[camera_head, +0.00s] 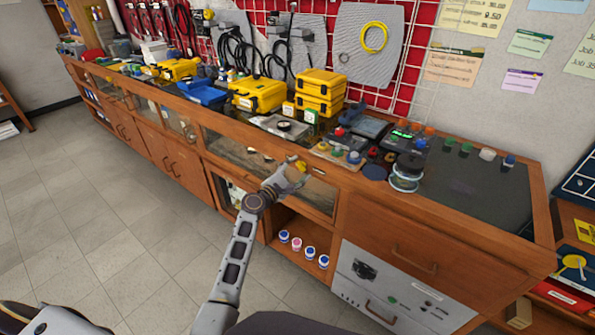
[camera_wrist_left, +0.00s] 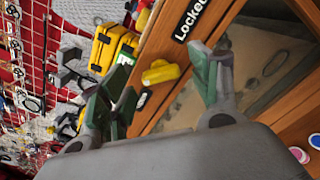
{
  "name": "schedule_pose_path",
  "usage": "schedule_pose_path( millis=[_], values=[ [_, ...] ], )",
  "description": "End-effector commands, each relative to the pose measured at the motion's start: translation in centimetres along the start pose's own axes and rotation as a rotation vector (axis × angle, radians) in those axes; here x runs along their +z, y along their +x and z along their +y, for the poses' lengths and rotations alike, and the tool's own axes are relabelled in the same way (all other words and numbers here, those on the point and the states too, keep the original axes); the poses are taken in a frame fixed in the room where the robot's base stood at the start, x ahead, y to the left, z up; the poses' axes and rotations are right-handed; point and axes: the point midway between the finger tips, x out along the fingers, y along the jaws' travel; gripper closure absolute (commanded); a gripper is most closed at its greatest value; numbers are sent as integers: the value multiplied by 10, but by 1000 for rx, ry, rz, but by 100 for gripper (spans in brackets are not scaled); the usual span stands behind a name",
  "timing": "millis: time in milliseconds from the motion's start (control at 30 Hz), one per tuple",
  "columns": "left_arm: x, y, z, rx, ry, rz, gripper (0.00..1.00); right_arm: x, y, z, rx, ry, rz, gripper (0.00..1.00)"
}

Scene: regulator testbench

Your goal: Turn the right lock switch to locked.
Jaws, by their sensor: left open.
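A yellow switch knob (camera_wrist_left: 160,72) sits on the wooden cabinet front in the left wrist view. Beside it is a black label reading "Locked" (camera_wrist_left: 193,20), and a smaller dark label (camera_wrist_left: 143,98) lies on its other side, text unreadable. In the head view the yellow knob (camera_head: 301,165) shows at the tip of my left gripper (camera_head: 291,174), near the cabinet's upper edge. My left gripper (camera_wrist_left: 150,78) is open, with the knob between its fingers in the left wrist picture. I cannot tell whether a finger touches it. My right gripper is not in view.
The benchtop above holds yellow cases (camera_head: 321,92), a blue tray (camera_head: 203,92) and small coloured knobs (camera_head: 354,157). Below the gripper is an open shelf with several small jars (camera_head: 297,243). The tiled floor (camera_head: 120,225) to the left is clear.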

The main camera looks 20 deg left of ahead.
Motion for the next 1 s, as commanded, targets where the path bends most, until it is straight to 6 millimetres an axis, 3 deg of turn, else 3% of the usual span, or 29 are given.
schedule_pose_path(
  millis=[467,833,1000],
  values=[
    [0,6,0,0,1,0,38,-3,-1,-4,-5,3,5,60],
    [0,6,0,0,0,0,83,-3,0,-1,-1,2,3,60],
    [0,6,0,-1,4,0,83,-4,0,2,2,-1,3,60]
  ],
)
